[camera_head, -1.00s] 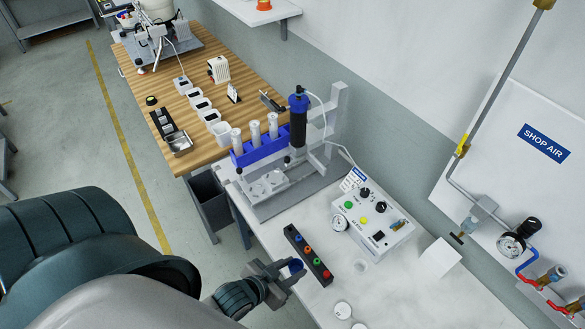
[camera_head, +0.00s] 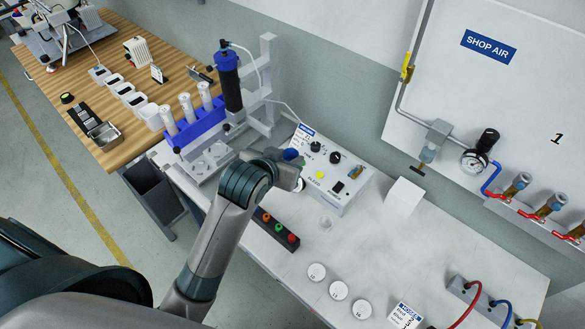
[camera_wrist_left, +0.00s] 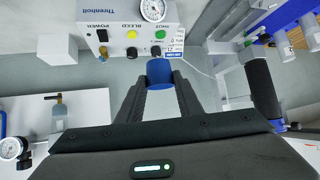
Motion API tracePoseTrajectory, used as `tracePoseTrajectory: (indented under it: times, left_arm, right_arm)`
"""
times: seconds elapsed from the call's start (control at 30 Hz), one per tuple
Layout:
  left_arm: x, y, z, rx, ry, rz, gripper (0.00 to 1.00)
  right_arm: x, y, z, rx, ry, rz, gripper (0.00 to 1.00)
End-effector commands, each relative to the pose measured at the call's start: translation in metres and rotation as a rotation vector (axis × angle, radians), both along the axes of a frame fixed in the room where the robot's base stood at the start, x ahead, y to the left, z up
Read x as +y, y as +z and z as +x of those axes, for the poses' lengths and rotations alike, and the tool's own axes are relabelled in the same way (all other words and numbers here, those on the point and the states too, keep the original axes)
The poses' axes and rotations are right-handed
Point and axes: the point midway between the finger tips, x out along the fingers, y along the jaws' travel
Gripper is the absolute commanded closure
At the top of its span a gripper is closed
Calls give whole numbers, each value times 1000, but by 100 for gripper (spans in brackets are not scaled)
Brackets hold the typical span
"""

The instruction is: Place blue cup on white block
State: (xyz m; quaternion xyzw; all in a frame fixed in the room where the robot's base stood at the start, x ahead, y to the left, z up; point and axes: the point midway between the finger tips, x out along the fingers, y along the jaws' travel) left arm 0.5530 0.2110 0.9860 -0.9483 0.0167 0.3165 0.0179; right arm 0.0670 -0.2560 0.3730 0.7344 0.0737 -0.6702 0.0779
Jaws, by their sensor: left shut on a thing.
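My left gripper (camera_head: 290,163) is shut on the blue cup (camera_head: 291,155). In the head view the cup shows at the front left of the control box, partly hidden by the gripper. In the left wrist view the blue cup (camera_wrist_left: 158,73) sits between the two dark fingers of my left gripper (camera_wrist_left: 160,88). The white block (camera_head: 404,196) stands on the light table, right of the control box, with a bare top. It also shows at the upper left of the wrist view (camera_wrist_left: 59,48), apart from the cup. My right gripper is out of view.
The control box (camera_head: 336,175) stands between the cup and the white block in the head view. A black strip with coloured pegs (camera_head: 276,229) lies in front. White discs (camera_head: 338,290) lie near the front edge.

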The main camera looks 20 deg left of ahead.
Motion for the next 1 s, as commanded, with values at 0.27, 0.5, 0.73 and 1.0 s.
tracePoseTrajectory:
  times: [0.27, 0.5, 0.73, 1.0]
  left_arm:
    - [-6, 52, 7, -7, 32, -17, 91]
    - [-7, 70, 0, 3, 42, -24, 92]
    - [-7, 72, 0, 6, 43, -24, 92]
    - [-7, 72, 0, 6, 43, -24, 92]
  right_arm:
    - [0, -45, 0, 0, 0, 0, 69]
    - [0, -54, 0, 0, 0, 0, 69]
    - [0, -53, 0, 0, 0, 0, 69]
    - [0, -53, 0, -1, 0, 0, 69]
